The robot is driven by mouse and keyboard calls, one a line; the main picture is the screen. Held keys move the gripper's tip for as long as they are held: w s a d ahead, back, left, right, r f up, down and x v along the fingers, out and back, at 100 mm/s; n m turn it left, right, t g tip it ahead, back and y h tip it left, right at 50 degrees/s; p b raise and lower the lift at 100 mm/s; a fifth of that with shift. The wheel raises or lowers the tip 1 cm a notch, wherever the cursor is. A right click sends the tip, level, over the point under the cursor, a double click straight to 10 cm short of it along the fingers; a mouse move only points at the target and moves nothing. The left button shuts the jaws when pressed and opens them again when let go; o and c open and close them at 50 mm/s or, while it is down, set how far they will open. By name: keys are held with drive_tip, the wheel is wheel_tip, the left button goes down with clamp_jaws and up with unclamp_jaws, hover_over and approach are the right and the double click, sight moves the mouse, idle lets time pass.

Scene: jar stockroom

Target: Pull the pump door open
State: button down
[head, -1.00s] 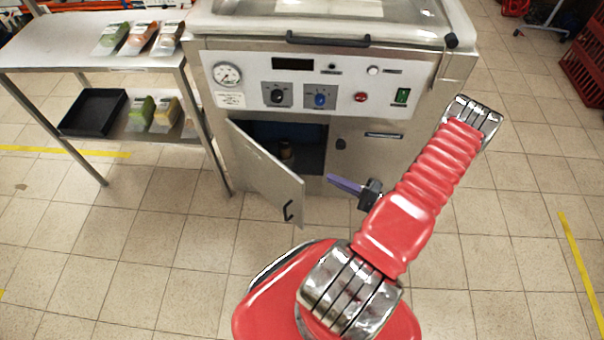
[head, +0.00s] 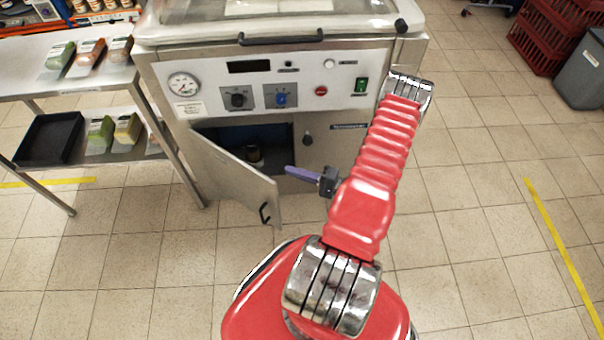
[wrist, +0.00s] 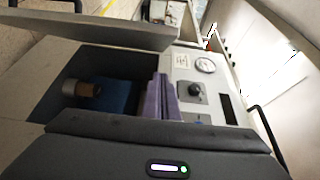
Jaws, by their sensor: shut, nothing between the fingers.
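The pump door (head: 238,180) is a grey metal panel low on the front of the steel machine. It stands swung open, with a small black handle (head: 264,213) near its free edge. Behind it is a dark compartment (head: 270,145) with a small brownish fitting inside. My gripper (head: 288,170) has purple fingers, shut and empty, in front of the compartment opening, right of the door and apart from it. In the wrist view the door (wrist: 100,28) is at the upper left and the purple fingers (wrist: 160,100) lie beside the compartment opening.
The machine's control panel (head: 270,87) with gauge and knobs is above. A steel shelf table (head: 95,82) with packets and a black tray (head: 48,140) stands at left. Red crates (head: 545,40) and a grey bin (head: 583,75) are at far right.

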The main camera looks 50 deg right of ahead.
drive_tip(key=w+a, duration=0.4)
drive_tip(key=a, duration=0.2)
drive_tip(key=shift+w, duration=0.25)
